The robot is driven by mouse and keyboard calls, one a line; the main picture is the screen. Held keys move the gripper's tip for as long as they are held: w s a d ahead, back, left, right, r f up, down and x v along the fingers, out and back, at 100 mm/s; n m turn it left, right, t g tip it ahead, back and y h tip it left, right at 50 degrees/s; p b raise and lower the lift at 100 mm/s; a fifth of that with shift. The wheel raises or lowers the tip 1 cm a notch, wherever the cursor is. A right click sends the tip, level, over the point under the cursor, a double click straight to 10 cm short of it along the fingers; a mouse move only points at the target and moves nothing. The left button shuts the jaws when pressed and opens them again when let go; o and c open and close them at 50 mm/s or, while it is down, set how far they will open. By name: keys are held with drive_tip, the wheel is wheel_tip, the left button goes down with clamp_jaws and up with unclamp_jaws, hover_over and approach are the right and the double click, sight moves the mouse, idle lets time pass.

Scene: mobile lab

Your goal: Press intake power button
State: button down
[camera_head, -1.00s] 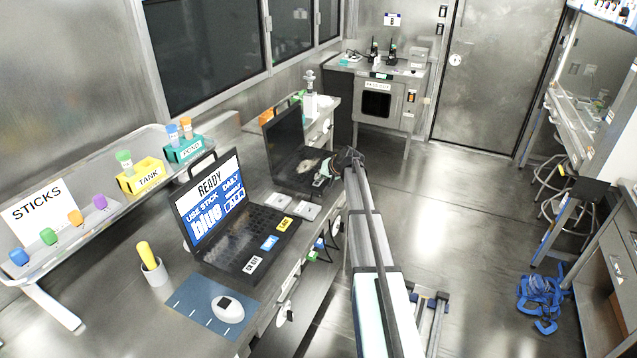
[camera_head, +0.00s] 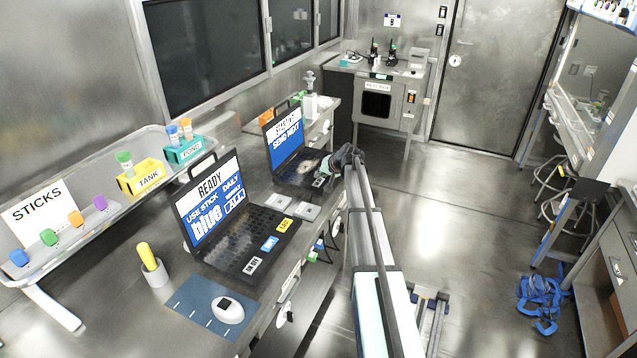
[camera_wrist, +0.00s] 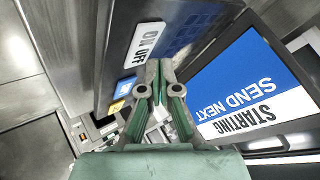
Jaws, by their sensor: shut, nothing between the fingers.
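The far laptop (camera_head: 284,137) stands open on the bench, its screen lit blue and white. In the wrist view its screen (camera_wrist: 258,88) reads "STARTING SEND NEXT", seen upside down. Its white ON OFF button (camera_wrist: 143,42) shows near the fingertips, with a blue button (camera_wrist: 124,88) and a yellow one beside it. My gripper (camera_wrist: 158,66) is shut and empty, its tips close to the ON OFF button; I cannot tell whether they touch it. In the head view my gripper (camera_head: 324,172) is over the right side of that laptop's keyboard.
A nearer laptop (camera_head: 238,222) reads "READY", with its own ON OFF button (camera_head: 253,265). Open floor (camera_head: 450,210) lies to the right.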

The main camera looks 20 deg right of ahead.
sight(320, 182)
drive_tip(key=shift+r, duration=0.1)
drive_tip(key=shift+r+p, duration=0.75)
drive_tip(key=shift+r, duration=1.65)
